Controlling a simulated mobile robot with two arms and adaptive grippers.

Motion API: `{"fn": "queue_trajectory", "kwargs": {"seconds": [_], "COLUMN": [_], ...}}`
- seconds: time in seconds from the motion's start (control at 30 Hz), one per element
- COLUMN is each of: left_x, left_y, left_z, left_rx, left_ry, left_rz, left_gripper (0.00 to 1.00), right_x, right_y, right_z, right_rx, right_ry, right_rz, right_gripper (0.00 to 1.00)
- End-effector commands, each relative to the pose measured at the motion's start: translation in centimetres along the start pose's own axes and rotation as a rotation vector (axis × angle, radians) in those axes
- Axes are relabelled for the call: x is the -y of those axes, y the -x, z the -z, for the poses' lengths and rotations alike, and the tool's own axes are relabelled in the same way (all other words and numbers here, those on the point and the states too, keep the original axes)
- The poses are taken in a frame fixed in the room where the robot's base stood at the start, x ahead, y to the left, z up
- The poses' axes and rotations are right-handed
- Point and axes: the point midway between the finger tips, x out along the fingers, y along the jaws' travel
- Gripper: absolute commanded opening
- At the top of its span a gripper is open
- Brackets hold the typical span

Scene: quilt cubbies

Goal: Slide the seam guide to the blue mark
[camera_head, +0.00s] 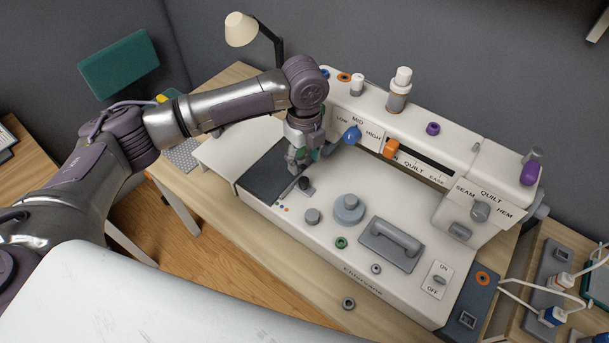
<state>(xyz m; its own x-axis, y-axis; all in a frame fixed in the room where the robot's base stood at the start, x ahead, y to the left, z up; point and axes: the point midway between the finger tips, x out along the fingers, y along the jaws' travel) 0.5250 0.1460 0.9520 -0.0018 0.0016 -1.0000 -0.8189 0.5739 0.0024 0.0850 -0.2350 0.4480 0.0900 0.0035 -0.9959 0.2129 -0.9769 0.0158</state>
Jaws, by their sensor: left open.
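A small black knob, which looks like the seam guide (304,184), stands on the sewing machine bed beside the dark plate (268,178). A row of small coloured dots (283,206) lies just left of and in front of it; they are too small to tell surely which is the blue mark. My left gripper (299,171) is open, pointing down just behind and above the knob. I cannot tell whether its fingers touch the knob. The gripper partly hides the plate's right edge and the machine's needle area. My right gripper is not in view.
The white sewing machine (330,265) has a blue knob (352,134), an orange slider (391,148), a grey round dial (348,209) and a grey handle (390,245) nearby. A lamp (241,29) stands behind my left arm. The bed in front of the dots is clear.

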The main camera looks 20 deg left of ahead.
Motion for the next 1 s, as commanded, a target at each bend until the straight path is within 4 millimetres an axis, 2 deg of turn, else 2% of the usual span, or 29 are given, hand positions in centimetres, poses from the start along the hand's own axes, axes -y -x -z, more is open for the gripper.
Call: {"fn": "queue_trajectory", "kwargs": {"seconds": [0.2, 0.4, 0.53, 0.8, 0.87, 1.0], "left_x": [0.0, 0.0, 0.1, 0.1, 0.1, 0.1], "left_y": [-4.5, -7.0, -7.8, -7.9, -7.9, -7.9], "left_z": [0.1, 0.1, 0.1, 0.1, 0.1, 0.1], "left_rx": [-0.001, -0.001, 0.000, 0.000, 0.000, 0.000], "left_ry": [0.001, 0.000, 0.000, 0.000, 0.000, 0.000], "left_rz": [-0.002, 0.000, 0.002, 0.002, 0.002, 0.002], "left_gripper": [0.53, 0.53, 0.53, 0.53, 0.45, 0.21], "right_x": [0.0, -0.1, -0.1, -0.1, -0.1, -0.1], "right_y": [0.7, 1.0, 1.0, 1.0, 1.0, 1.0], "right_z": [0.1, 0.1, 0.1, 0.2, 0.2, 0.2], "right_rx": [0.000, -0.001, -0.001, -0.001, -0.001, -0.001], "right_ry": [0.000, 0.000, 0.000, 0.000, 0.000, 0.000], "right_rz": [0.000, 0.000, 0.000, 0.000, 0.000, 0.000], "right_gripper": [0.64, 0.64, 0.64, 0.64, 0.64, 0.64]}}
